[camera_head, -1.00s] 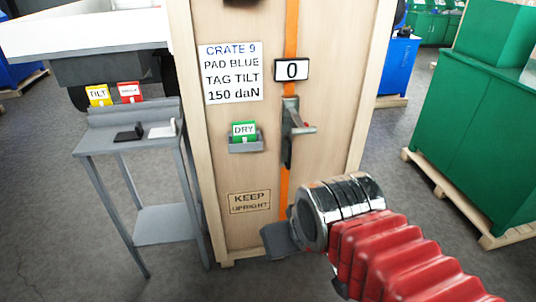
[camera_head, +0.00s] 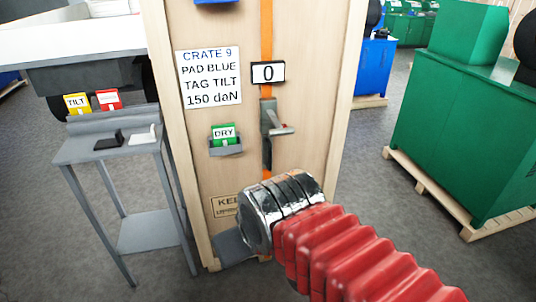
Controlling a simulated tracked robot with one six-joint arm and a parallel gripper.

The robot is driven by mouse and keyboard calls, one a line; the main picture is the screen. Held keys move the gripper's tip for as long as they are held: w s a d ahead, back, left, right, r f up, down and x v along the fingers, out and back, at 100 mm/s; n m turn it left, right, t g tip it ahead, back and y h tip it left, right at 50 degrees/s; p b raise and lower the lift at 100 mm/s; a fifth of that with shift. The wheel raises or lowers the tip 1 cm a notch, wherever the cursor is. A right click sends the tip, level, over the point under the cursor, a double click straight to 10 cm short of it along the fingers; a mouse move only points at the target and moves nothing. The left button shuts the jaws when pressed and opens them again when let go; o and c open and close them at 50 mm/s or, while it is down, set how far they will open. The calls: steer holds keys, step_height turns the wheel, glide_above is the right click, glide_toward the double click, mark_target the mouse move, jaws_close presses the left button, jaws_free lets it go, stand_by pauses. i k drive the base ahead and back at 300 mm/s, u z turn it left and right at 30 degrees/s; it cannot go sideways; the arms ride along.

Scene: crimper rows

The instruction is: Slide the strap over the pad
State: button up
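The orange strap (camera_head: 266,38) runs down the front of a wooden crate (camera_head: 330,60), behind a display reading 0 (camera_head: 267,72). A metal tensioner with a lever (camera_head: 272,128) sits on the strap. A blue piece (camera_head: 216,2), perhaps the pad, shows at the top edge, left of the strap and apart from it; most of it is cut off. My gripper (camera_head: 234,248) is low in front of the crate, below the tensioner. My chrome wrist and red sleeve hide much of it, so its opening and anything in it cannot be made out.
The crate label (camera_head: 209,78) reads pad blue, tag tilt, 150 daN. A green DRY tag (camera_head: 224,134) sits in a crate holder. A grey stand (camera_head: 110,147) at left carries yellow TILT (camera_head: 77,103) and red (camera_head: 109,99) tags. Green cabinets (camera_head: 460,130) stand right.

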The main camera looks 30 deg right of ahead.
mark_target(267, 71)
steer(key=z, duration=0.05)
steer(key=i, duration=1)
steer(key=u, duration=0.05)
